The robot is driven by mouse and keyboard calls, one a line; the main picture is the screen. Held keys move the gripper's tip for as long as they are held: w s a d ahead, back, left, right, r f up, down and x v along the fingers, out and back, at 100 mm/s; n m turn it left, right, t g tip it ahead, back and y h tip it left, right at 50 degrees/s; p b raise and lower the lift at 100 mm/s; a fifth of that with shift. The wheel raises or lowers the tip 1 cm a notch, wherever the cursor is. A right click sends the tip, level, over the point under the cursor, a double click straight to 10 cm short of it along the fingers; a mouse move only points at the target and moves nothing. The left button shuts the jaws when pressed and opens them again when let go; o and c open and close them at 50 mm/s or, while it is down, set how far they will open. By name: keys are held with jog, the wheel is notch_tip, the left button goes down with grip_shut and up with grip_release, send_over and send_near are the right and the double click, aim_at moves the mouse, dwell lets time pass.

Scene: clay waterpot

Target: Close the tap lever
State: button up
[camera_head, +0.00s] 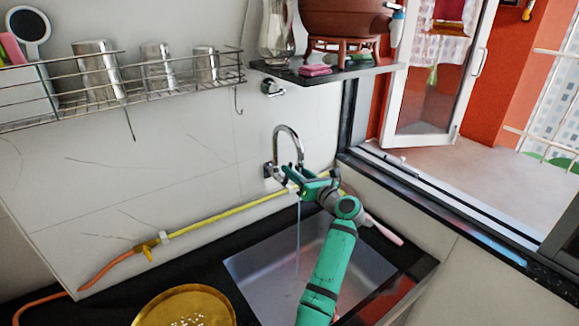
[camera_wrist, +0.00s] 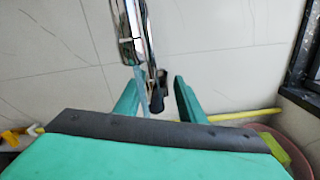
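The chrome tap (camera_head: 290,140) with a curved spout is on the white tiled wall above the sink. A thin stream of water (camera_head: 298,235) falls from it into the sink. My gripper (camera_head: 300,180) is right at the tap, just below the spout. In the wrist view my gripper (camera_wrist: 156,92) has its two green fingers apart, with the chrome tap (camera_wrist: 131,30) ahead. A dark piece, seemingly the lever (camera_wrist: 160,84), shows between the fingers, nearer the right one. I cannot tell whether a finger touches it. The lever is hidden by my gripper in the head view.
The steel sink (camera_head: 262,265) is set in a black counter beneath my arm. A yellow hose (camera_head: 225,213) runs along the wall. A shelf (camera_head: 330,76) with a clay pot (camera_head: 345,18) is above the tap. A brass plate (camera_head: 185,305) is at front left.

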aim_at(290, 166)
jog(key=shift+x, duration=1.55)
jog(key=shift+a, duration=0.1)
grip_shut()
